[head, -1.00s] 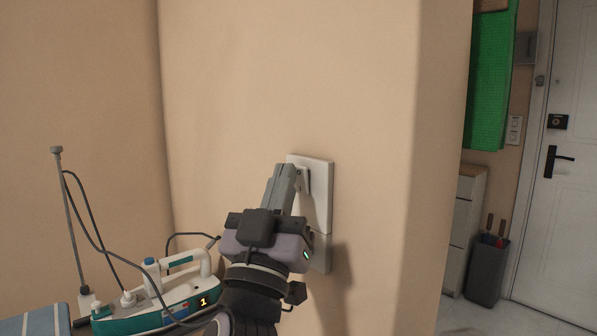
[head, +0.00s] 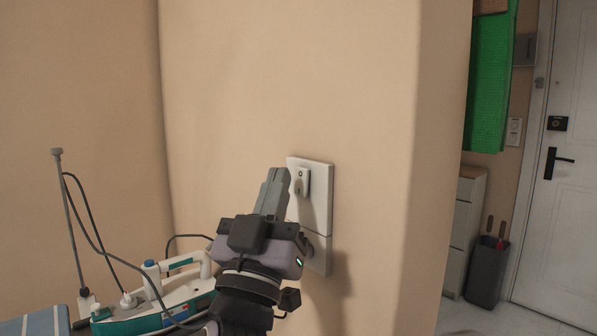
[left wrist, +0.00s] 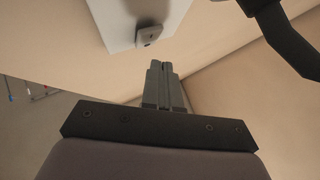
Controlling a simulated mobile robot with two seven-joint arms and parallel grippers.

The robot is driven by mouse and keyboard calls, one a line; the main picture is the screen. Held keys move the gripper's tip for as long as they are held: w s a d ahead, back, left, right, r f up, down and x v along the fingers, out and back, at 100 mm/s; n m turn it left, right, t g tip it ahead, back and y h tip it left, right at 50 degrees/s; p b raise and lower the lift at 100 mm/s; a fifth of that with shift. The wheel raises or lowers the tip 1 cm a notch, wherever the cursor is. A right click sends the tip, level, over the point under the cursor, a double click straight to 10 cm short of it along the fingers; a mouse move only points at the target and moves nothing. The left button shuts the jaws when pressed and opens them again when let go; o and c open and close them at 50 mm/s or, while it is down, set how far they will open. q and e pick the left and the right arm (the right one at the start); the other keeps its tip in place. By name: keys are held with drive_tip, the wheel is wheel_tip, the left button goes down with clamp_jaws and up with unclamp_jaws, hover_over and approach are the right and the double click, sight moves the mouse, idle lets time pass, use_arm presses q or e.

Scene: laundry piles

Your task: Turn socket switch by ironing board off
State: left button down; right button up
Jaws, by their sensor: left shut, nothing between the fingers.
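The white socket panel (head: 319,195) is on the beige wall in the middle of the head view. Its rocker switch (head: 302,181) stands near the panel's upper left, with a small round mark on its top. My left gripper (head: 275,174) is shut and empty, just left of the switch, with a small gap showing between them. The left wrist view shows the shut fingers (left wrist: 160,66) below the panel (left wrist: 125,15) and the switch (left wrist: 149,34), apart from both. The gripper hides part of the panel's left edge and its lower part. My right gripper is not in view.
A teal and white iron (head: 160,300) with a cord rests on the striped ironing board (head: 40,322) at lower left. The wall corner is right of the panel. Beyond it stand a cabinet (head: 466,225), a dark bin (head: 487,270) and a white door (head: 565,200).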

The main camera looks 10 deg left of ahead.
use_arm(q)
drive_tip(key=shift+s+a, duration=0.1)
drive_tip(key=shift+s, duration=0.05)
drive_tip(key=s+a, duration=0.2)
drive_tip(key=s+a+p, duration=0.1)
drive_tip(key=shift+s+f, duration=0.3)
drive_tip(key=shift+s, duration=0.05)
idle(0.4)
wheel_tip(320, 180, down, 28)
drive_tip(key=w+a+m+g+p, duration=0.1)
drive_tip(key=a+m+g+p, duration=0.15)
drive_tip(key=g, duration=0.65)
drive_tip(key=s+a+f+g+p, duration=0.2)
drive_tip(key=s+f+g, duration=0.4)
drive_tip(key=s+f, duration=1)
wheel_tip(320, 180, down, 4)
drive_tip(key=shift+s+a+f+g+p, duration=0.2)
drive_tip(key=shift+a+g+p, duration=0.15)
drive_tip(key=shift+a, duration=0.3)
